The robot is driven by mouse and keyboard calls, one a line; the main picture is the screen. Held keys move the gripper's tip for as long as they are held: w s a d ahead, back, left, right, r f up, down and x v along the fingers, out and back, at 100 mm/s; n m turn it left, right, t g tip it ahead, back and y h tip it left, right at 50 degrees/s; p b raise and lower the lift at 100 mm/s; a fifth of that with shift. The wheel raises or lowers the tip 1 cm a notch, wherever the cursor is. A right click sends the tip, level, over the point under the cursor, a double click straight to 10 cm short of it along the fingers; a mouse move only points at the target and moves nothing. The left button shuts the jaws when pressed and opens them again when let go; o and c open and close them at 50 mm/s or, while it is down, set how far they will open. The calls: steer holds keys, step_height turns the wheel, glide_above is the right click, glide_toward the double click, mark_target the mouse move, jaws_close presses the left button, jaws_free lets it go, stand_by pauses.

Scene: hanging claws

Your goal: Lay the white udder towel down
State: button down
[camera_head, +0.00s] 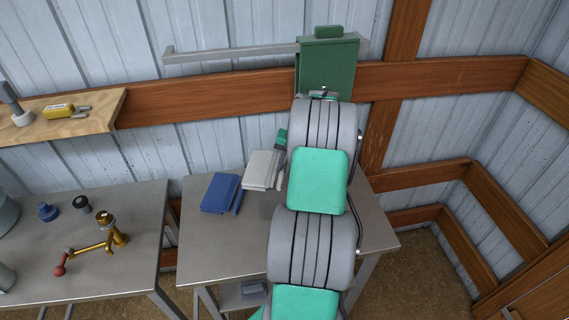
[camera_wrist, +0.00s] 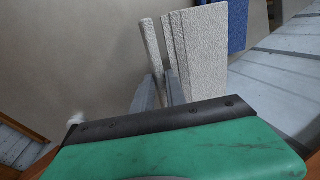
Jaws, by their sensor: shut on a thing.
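The white udder towel (camera_head: 262,168) is a folded, off-white textured cloth with a narrow raised strip along one side. In the wrist view the towel (camera_wrist: 205,50) stands out past my fingertips, with the thin strip at its left. My gripper (camera_wrist: 161,82) is shut on the towel at its strip side.
A folded blue towel (camera_head: 220,193) lies on the table just left of the white one. A second metal table (camera_head: 110,275) at the left holds a brass-coloured fitting (camera_head: 104,240) and dark round parts. A wooden shelf (camera_head: 70,138) and a green box (camera_head: 327,68) are on the wall.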

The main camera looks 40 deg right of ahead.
steer(key=shift+a, duration=0.1)
steer(key=shift+a+f+b, duration=0.1)
steer(key=shift+f+b, duration=0.2)
steer(key=shift+f, duration=0.05)
steer(key=shift+f+b, duration=1.55)
steer(key=shift+f, duration=1.05)
steer(key=shift+f+b, duration=0.95)
steer(key=shift+f, duration=0.6)
steer(key=c, duration=1.3)
jaws_free()
steer(key=p+v, duration=0.4)
steer(key=v, duration=0.3)
steer(key=shift+w+a+p, duration=0.15)
steer(key=shift+w+p, duration=0.05)
steer(key=shift+p, duration=0.15)
